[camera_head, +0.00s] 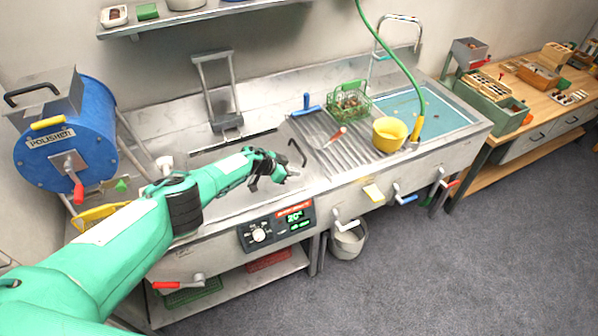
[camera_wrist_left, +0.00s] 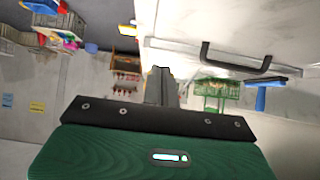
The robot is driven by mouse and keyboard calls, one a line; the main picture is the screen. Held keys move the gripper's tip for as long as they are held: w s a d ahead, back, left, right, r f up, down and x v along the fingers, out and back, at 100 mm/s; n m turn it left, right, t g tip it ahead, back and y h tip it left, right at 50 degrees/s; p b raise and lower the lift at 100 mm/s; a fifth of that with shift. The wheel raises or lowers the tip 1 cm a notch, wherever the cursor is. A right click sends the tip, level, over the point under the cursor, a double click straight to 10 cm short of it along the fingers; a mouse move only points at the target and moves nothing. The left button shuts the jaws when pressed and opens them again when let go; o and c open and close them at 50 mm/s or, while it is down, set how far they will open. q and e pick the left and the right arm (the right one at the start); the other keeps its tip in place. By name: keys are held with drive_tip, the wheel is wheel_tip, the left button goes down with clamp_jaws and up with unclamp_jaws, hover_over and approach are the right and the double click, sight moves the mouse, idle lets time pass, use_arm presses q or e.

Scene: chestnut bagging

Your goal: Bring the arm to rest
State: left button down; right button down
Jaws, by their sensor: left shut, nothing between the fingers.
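My left arm reaches in from the left over the steel sink counter (camera_head: 330,185). My left gripper (camera_head: 292,174) is shut and empty above the counter's front part, near a black handle (camera_head: 298,152). In the left wrist view the shut fingers (camera_wrist_left: 160,85) show at the middle, with nothing between them. The black handle (camera_wrist_left: 236,62) also shows there, to the right of the fingers and apart from them. My right gripper is not in view.
A blue polisher drum (camera_head: 62,138) stands at the left. A green wire basket (camera_head: 348,104), a yellow pot (camera_head: 389,133) and a blue-handled tool (camera_head: 306,104) are on the drainboard. A control panel (camera_head: 277,226) is on the front. A wooden bench (camera_head: 545,100) stands right; grey floor is clear.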

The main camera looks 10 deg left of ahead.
use_arm(q)
drive_tip(key=shift+s+a+r, duration=0.15)
drive_tip(key=shift+r, duration=0.05)
